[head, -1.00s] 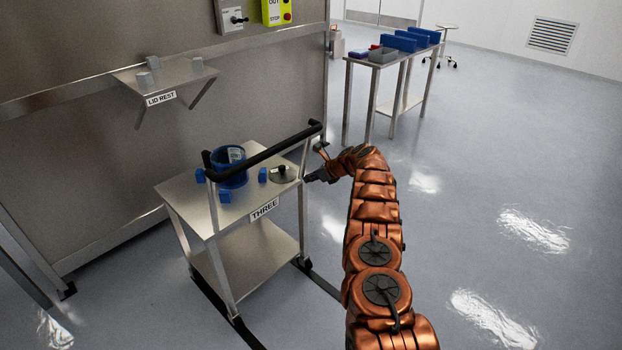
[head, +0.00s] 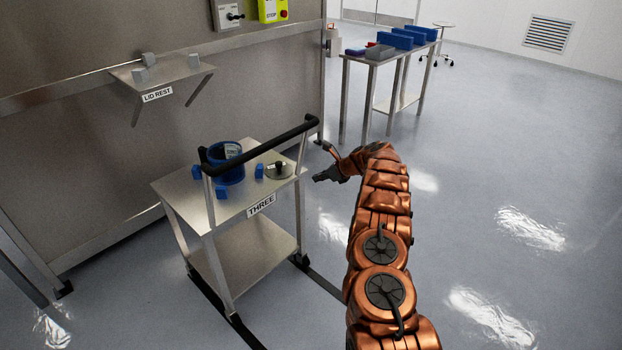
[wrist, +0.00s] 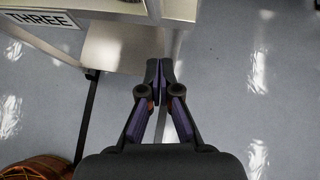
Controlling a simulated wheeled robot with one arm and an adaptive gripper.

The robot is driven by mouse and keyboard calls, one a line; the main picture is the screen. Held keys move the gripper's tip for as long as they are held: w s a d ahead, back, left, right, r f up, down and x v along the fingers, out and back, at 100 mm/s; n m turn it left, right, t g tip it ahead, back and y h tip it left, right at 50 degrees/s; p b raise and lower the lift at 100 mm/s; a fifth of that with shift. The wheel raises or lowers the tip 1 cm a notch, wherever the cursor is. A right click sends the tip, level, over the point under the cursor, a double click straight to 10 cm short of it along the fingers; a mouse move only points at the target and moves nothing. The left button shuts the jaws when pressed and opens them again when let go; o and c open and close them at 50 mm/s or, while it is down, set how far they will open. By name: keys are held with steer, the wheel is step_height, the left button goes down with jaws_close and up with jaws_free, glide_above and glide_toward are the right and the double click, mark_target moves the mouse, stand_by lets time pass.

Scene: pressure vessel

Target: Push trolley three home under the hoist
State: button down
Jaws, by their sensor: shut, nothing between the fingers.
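Trolley three (head: 224,207) is a steel two-shelf cart with a "THREE" label (head: 261,205) and a black push handle (head: 262,145). It stands in front of the steel cabinet. On its top are a blue round vessel (head: 226,172), small blue blocks and a grey lid-like disc (head: 279,170) with a dark knob. My gripper (head: 318,177) is shut and empty, just right of the trolley's right corner post, apparently clear of it. In the wrist view, my gripper (wrist: 160,66) points toward the trolley's edge, with the label (wrist: 38,18) at upper left. The hoist is not visible.
A lid rest shelf (head: 190,73) juts from the cabinet above the trolley. A steel table (head: 385,66) with blue bins stands at the back. Dark floor tracks (head: 325,284) run beneath the trolley. The floor at right is open.

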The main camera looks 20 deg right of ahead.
steer(key=v, duration=0.8)
steer(key=shift+s+r, duration=0.1)
